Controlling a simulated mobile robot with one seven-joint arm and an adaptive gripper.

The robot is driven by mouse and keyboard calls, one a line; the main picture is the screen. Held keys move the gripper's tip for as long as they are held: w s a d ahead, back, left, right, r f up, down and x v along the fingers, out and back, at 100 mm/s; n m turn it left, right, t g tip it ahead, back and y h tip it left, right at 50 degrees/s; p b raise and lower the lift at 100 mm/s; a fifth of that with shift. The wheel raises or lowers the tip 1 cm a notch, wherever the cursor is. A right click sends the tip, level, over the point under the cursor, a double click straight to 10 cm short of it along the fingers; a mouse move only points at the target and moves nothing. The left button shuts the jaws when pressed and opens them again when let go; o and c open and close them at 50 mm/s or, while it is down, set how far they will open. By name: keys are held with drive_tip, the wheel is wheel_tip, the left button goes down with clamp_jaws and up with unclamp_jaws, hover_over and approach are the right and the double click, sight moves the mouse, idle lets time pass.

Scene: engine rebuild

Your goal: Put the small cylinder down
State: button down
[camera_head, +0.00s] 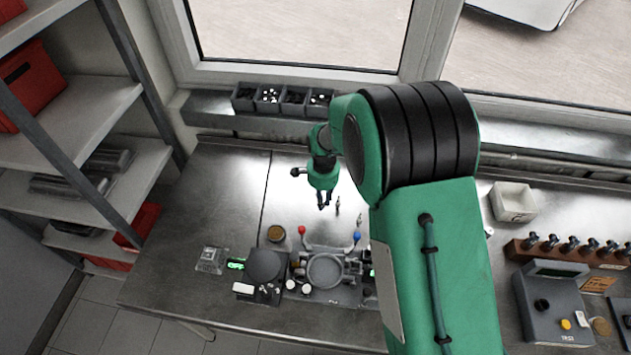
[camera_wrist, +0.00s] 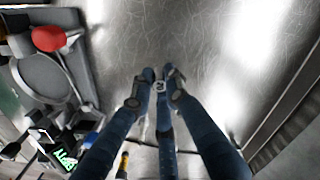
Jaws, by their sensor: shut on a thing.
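My gripper (camera_head: 323,205) is above the bare metal bench (camera_head: 225,195), behind the fixture, pointing down. In the wrist view its blue fingers (camera_wrist: 158,92) come together around a small grey round end (camera_wrist: 160,86), which I take to be the small cylinder. The fingers hide most of it. I cannot tell whether it touches the bench. In the head view the cylinder is too small to make out between the fingers.
A fixture with a round ring (camera_head: 325,270) and red and blue knobs stands in front of my gripper. Small upright pieces (camera_head: 360,219) stand to its right. Dark bins (camera_head: 268,97) line the window ledge. A white tray (camera_head: 513,201) sits at right.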

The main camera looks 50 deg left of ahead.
drive_tip(key=shift+w+a+f+p, duration=0.25)
drive_tip(key=shift+w+a, duration=1)
drive_tip(key=shift+a, duration=1.1)
drive_tip(key=shift+w+a+f+p, duration=0.25)
drive_tip(key=shift+w+a, duration=1)
drive_tip(key=shift+a, duration=1.1)
drive_tip(key=shift+w+a+f+p, duration=0.25)
drive_tip(key=shift+w+a, duration=1)
drive_tip(key=shift+a, duration=1.1)
drive_tip(key=shift+f, duration=0.1)
drive_tip(key=shift+f, duration=1.65)
drive_tip(key=shift+f, duration=0.2)
drive_tip(key=c, duration=1.7)
unclamp_jaws()
drive_tip(key=shift+r, duration=0.25)
